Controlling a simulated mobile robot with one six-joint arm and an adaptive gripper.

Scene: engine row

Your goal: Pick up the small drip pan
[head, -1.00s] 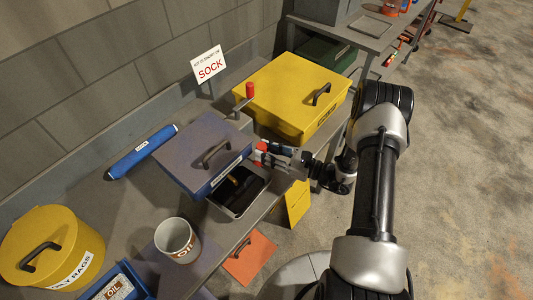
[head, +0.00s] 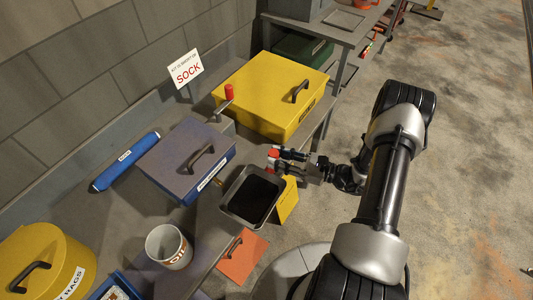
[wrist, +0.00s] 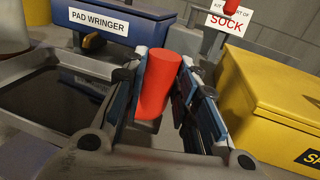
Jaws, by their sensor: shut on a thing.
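The small drip pan (head: 228,206) is a grey tray with a dark inside, out in front of the blue pad wringer (head: 180,185) and overlapping the bench's front edge. It looks roughly level; I cannot tell its height above the bench. My gripper (head: 277,160) is at the pan's back right corner, shut on its red grip. In the wrist view, an upright red cylinder (wrist: 158,85) is between my two fingers, and the pan (wrist: 40,125) is on the left. The exact joint between grip and pan is hidden.
A yellow box (head: 265,95) stands behind my gripper, with a red-knobbed crank (head: 229,92) beside it. A white oil can (head: 168,246) and a yellow rag bin (head: 45,265) are at the left. A yellow panel (head: 287,202) and orange panel (head: 241,256) are near the pan. Open floor lies right.

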